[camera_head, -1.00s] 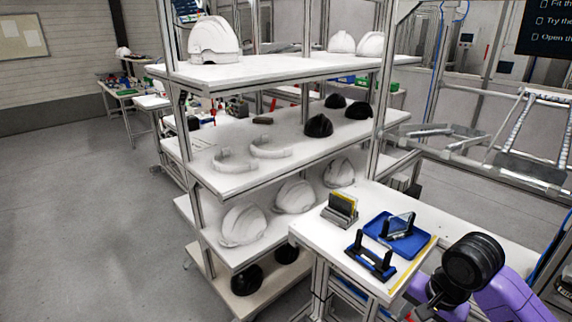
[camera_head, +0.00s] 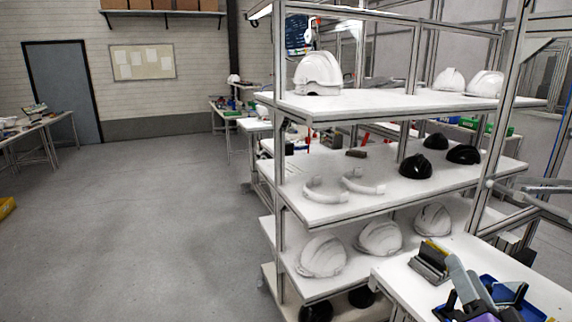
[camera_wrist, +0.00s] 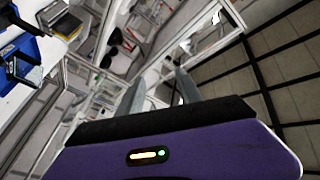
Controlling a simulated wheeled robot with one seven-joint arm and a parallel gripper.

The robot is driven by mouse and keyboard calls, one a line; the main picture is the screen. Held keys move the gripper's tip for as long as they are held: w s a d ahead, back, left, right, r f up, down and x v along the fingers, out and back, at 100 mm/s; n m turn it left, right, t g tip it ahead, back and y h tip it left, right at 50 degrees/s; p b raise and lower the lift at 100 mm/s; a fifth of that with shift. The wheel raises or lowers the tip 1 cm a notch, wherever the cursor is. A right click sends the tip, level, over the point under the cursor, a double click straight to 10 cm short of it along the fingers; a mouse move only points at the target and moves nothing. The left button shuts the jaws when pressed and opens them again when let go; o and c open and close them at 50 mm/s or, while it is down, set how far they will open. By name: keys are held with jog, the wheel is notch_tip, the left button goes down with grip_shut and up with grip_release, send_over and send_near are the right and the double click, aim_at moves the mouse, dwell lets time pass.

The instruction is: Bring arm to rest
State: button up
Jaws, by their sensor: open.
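My gripper (camera_wrist: 160,84) shows in the wrist view with its two grey fingers apart and nothing between them. Its purple body fills the bottom of that view. In the head view, part of my gripper (camera_head: 465,277) shows at the lower right, in front of the white worktable (camera_head: 408,284). A blue tray (camera_head: 536,309) lies on this table, partly hidden by my gripper. A grey holder with a yellow-edged stack (camera_head: 431,262) stands behind my gripper.
A shelf rack (camera_head: 283,150) stands left of the table. It carries white helmet shells (camera_head: 318,73), black shells (camera_head: 416,167) and white curved bands (camera_head: 325,192). Open grey floor (camera_head: 140,220) lies to the left. A yellow object (camera_head: 5,207) is at the far left.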

jog(key=s+a+f+n+g+y, duration=0.1)
jog(key=s+a+f+n, duration=0.2)
jog(key=s, duration=0.9)
jog(key=s+a+f+n+g+y+b, duration=0.1)
jog(key=s+a+f+n+g, duration=0.1)
jog(key=s+a+f, duration=0.3)
jog(key=s+a+f+n+g+y, duration=0.1)
jog(key=s+a+f+n, duration=0.3)
jog(key=s+f, duration=0.6)
jog(key=s+n, duration=0.1)
jog(key=s, duration=0.9)
jog(key=shift+a+g, duration=0.3)
jog(key=shift+a, duration=0.1)
